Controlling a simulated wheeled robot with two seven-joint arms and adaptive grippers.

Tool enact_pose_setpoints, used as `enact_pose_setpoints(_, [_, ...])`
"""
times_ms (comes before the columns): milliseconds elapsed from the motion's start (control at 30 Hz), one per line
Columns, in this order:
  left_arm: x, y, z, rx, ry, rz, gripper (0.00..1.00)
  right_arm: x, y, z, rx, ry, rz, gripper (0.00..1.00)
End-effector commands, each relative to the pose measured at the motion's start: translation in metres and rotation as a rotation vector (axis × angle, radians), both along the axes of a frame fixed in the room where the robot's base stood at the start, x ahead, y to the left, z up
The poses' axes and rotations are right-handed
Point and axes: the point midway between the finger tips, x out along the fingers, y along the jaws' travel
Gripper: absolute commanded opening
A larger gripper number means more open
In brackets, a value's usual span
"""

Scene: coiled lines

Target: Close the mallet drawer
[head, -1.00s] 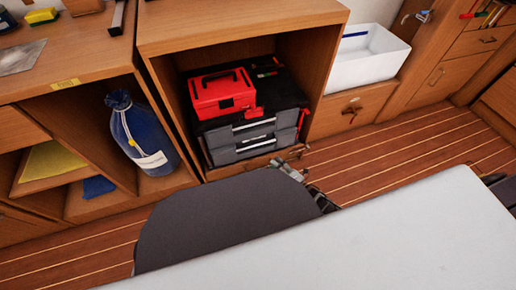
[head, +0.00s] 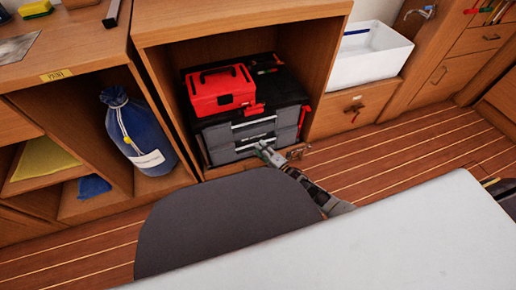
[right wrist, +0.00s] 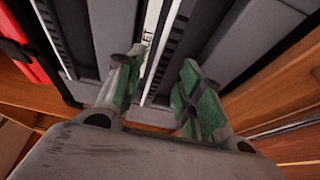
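A dark tool chest with grey drawers stands in the open wooden cabinet, its upper drawer (head: 253,126) above its lower drawer (head: 232,154). A pale strip with partly hidden lettering ending in "LET" (right wrist: 149,35) shows on a drawer front in the right wrist view. I cannot tell how far either drawer stands out. My right gripper (head: 262,148) is in front of the lower drawer; in the right wrist view its green-padded fingers (right wrist: 160,92) are apart with nothing gripped between them. Contact with the drawer front is unclear. My left gripper is not in view.
A red toolbox (head: 220,88) sits on top of the chest. The wooden cabinet walls (head: 318,75) flank it closely. A blue bag (head: 134,125) stands in the left compartment, and a white basin (head: 372,58) is at the right. Striped floor (head: 400,150) is clear at right.

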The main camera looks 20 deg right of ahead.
Motion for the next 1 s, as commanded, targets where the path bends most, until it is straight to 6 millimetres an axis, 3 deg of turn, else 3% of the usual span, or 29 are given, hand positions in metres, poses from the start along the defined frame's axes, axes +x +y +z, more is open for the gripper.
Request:
enact_pose_setpoints(233, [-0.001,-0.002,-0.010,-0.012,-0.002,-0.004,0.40,0.018,0.008,-0.001,0.000,-0.001,0.000,0.38])
enact_pose_setpoints(667, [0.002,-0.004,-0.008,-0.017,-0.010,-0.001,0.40,0.022,0.010,0.000,0.000,0.000,0.000,0.38])
enact_pose_setpoints(933, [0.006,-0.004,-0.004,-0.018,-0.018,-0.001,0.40,0.021,0.010,0.000,0.000,0.000,0.000,0.03])
enact_pose_setpoints(1000, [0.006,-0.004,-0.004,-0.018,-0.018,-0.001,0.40,0.021,0.010,0.000,0.000,0.000,0.000,0.00])
